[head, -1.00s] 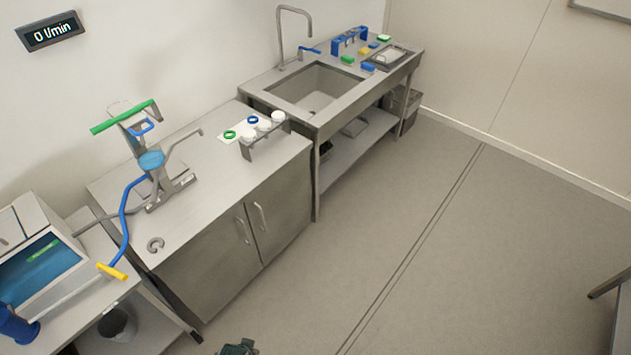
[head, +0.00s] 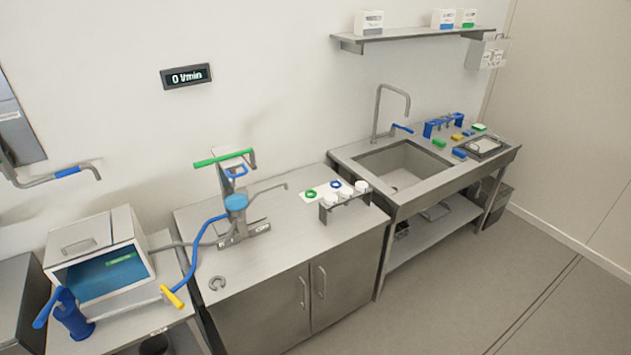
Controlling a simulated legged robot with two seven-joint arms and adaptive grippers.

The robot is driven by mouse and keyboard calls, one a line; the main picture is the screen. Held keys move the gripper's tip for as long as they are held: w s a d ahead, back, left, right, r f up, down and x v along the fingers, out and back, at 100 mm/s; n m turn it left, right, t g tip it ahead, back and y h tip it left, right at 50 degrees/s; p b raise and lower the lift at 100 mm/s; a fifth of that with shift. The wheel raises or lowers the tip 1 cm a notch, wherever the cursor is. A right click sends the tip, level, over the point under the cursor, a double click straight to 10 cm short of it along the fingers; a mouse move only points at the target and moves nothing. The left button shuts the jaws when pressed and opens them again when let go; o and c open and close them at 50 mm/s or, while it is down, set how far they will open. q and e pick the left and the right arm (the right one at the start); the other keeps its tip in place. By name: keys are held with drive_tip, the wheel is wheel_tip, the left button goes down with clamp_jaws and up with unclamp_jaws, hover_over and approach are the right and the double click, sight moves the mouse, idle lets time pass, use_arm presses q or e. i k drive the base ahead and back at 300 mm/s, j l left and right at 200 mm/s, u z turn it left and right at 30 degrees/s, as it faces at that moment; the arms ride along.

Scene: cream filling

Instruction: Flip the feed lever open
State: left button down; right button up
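Which handle is the feed lever I cannot tell. A filling machine (head: 237,215) stands on the steel cabinet, with a long green handle (head: 224,158) on top and a small blue handle (head: 237,171) below it. A blue hose (head: 203,245) runs from it down to the left, near a yellow handle (head: 172,297) at the front of the open-fronted box (head: 100,262). A blue pump-like part with a lever (head: 70,312) stands at the lower left. Neither of my grippers shows.
A display (head: 186,76) on the wall reads 0 l/min. A rack with white cups (head: 345,200) and a green ring (head: 311,195) lie on the cabinet top. A sink (head: 397,165) stands to the right. The floor (head: 450,290) at right is clear.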

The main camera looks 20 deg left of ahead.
sight(172, 298)
drive_tip(key=u, duration=1.95)
